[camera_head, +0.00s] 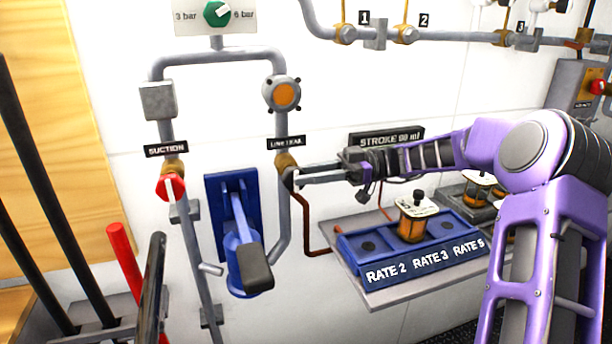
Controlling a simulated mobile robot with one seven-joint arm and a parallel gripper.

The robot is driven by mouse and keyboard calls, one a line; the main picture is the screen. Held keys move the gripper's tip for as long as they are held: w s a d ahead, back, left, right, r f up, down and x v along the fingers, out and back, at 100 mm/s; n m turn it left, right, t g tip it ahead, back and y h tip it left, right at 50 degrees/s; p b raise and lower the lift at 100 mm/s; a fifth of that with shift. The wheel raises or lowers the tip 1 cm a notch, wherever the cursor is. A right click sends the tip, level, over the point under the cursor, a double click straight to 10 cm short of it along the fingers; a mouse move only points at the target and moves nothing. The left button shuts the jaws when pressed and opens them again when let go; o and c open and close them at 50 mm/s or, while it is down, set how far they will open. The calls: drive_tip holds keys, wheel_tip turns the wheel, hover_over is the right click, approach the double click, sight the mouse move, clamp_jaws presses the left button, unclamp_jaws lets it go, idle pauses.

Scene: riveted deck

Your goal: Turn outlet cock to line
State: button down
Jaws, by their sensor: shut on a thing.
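The outlet cock (284,161) is a brass valve body on the grey pipe, just below a small black label that seems to read LINE and RAIL. A second cock (173,187) with a red handle sits to the left, below the SUCTION label (166,150).
A blue hand pump (231,208) with a black-gripped lever stands left of my gripper. A blue RATE tray (452,250) on a shelf lies below my arm. A round gauge-like fitting (283,94) and a green selector knob (217,13) are above. Dark and red bars stand at the left.

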idle(0.3)
drive_tip(key=c, duration=0.6)
unclamp_jaws()
drive_tip(key=p+v, duration=0.1)
drive_tip(key=v, duration=1.6)
drive_tip(key=shift+d, duration=0.2)
